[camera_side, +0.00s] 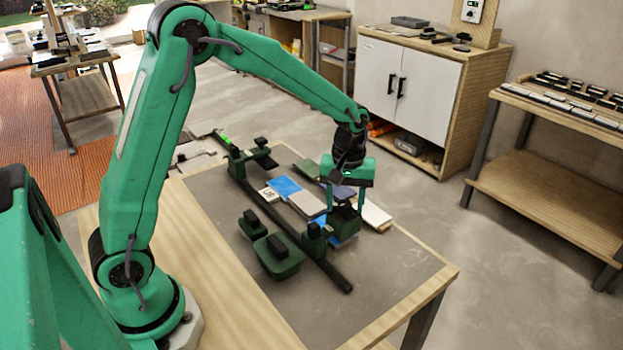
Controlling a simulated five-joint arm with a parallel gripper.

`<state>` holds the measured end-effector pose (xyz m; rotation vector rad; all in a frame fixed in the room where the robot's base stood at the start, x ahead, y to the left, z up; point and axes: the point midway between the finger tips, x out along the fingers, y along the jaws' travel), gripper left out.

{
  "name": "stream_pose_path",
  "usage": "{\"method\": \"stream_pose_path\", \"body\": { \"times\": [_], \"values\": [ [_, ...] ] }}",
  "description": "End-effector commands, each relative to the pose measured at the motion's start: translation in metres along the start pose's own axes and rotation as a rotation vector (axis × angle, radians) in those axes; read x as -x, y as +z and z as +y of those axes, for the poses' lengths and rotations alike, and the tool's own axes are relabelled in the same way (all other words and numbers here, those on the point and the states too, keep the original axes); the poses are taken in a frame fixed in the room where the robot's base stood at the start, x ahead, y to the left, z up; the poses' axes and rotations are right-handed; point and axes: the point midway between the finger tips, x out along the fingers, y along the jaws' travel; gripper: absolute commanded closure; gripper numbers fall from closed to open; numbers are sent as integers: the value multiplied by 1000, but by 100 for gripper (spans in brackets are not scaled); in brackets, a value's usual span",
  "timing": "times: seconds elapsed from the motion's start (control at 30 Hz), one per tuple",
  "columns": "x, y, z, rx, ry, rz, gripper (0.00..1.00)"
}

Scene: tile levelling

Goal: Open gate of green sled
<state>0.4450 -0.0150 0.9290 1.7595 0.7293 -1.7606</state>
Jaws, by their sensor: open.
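A dark rail (284,226) runs diagonally across the grey work mat. A dark green sled (314,240) sits on the rail near its front end, and a green block part (345,222) reaches from it over the tiles. My gripper (346,206) points down with its two fingers apart, right at the top of that block part. I cannot tell whether the fingers touch it. The gate cannot be made out separately, and the gripper partly hides this area. Another dark green carriage (250,163) with black knobs sits at the rail's far end.
Blue, grey and pale tiles (305,203) lie in a row beside the rail. The mat's front right (385,275) is clear.

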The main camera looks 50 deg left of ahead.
Motion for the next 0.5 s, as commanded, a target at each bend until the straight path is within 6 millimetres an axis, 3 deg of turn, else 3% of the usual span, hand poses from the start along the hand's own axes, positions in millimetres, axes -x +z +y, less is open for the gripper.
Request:
{"method": "stream_pose_path", "body": {
  "times": [0.17,0.4,0.5],
  "values": [
    [0,0,0,0,0,0,50],
    [0,0,0,0,0,0,93],
    [0,0,0,0,0,0,95]
  ]
}}
